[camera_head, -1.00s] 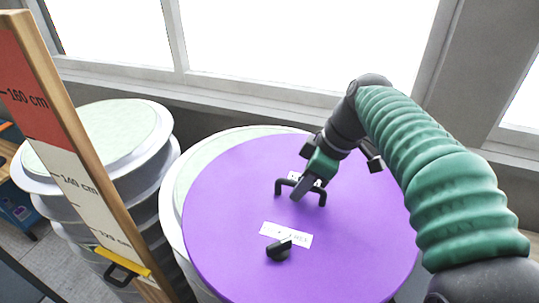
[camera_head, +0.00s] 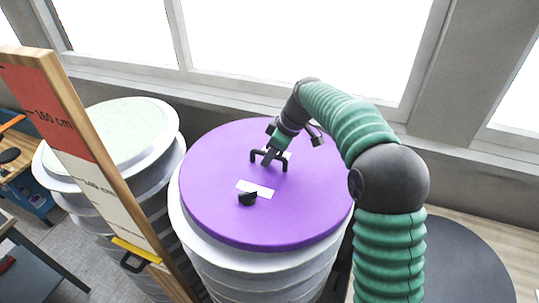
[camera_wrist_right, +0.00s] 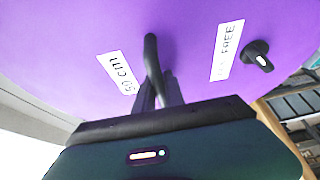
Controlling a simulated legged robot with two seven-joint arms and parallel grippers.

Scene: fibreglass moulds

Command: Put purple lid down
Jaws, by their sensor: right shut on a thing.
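The purple lid (camera_head: 225,215) is a round disc with a black handle, a black knob (camera_head: 247,198) and white labels. It lies over the top of a stack of grey-white round moulds (camera_head: 250,275) in the head view; whether it fully rests there I cannot tell. My right gripper (camera_head: 268,157) is shut on the lid's black handle, near the lid's far side. In the right wrist view the fingers (camera_wrist_right: 160,92) meet the handle (camera_wrist_right: 151,60), with the purple surface filling the view. My left gripper is not in view.
A second stack of moulds with a pale green top (camera_head: 120,130) stands at the left. A wooden height board (camera_head: 85,150) with red and white bands rises in front of it. Windows and a sill run behind. A dark round surface (camera_head: 460,265) is at the lower right.

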